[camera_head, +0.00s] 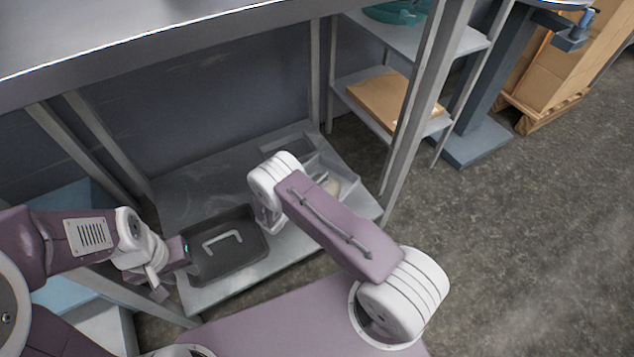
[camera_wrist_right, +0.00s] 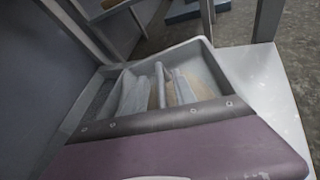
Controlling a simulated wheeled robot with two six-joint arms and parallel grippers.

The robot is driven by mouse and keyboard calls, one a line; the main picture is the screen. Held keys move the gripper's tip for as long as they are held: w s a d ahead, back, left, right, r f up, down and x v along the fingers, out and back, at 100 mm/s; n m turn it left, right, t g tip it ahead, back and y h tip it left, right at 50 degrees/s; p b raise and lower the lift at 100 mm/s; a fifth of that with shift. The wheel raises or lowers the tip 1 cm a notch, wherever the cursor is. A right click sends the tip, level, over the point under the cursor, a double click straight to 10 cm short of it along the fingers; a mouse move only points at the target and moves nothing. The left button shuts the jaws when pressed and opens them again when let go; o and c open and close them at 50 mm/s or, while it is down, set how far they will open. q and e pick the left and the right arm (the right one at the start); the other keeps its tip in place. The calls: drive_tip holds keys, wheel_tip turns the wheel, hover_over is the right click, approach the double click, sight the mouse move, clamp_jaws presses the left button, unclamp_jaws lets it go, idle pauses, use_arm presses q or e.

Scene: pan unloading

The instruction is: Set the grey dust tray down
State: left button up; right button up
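A dark grey, shallow rectangular tray (camera_head: 238,263) sits low over the bottom shelf in the head view. It looks roughly level; I cannot tell if its underside touches the shelf. A pale angled bar (camera_head: 222,239) shows inside it. My left gripper (camera_head: 184,254) is at the tray's left wall; its fingertips are too small to read. My right gripper (camera_head: 268,218) is at the tray's right edge, partly hidden under its own wrist. Neither grip can be made out. The right wrist view shows no fingers.
A lighter grey bin (camera_wrist_right: 205,65) with pale and brownish pieces inside stands on the shelf (camera_head: 185,185) behind my right wrist. Metal posts (camera_head: 420,90) and an upper tabletop edge (camera_head: 150,50) frame the space. Bare shelf shows behind the dark tray.

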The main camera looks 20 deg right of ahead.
drive_tip(key=shift+r, duration=0.2)
drive_tip(key=p+v, duration=0.5)
drive_tip(key=v, duration=0.6)
drive_tip(key=shift+s+r+p, duration=0.1)
drive_tip(key=shift+p, duration=0.2)
drive_tip(key=s+d+r+m+g+y, duration=0.3)
drive_tip(key=s+d+r+m+g, duration=0.3)
drive_tip(key=s+r+m+g, duration=0.4)
drive_tip(key=s+a+r+m+t+y, duration=0.2)
drive_tip(key=s+r+m+y, duration=0.5)
drive_tip(key=m, duration=0.6)
drive_tip(key=shift+a+r+t+y, duration=0.4)
drive_tip(key=shift+r+t+y, duration=0.3)
drive_tip(key=shift+r, duration=0.15)
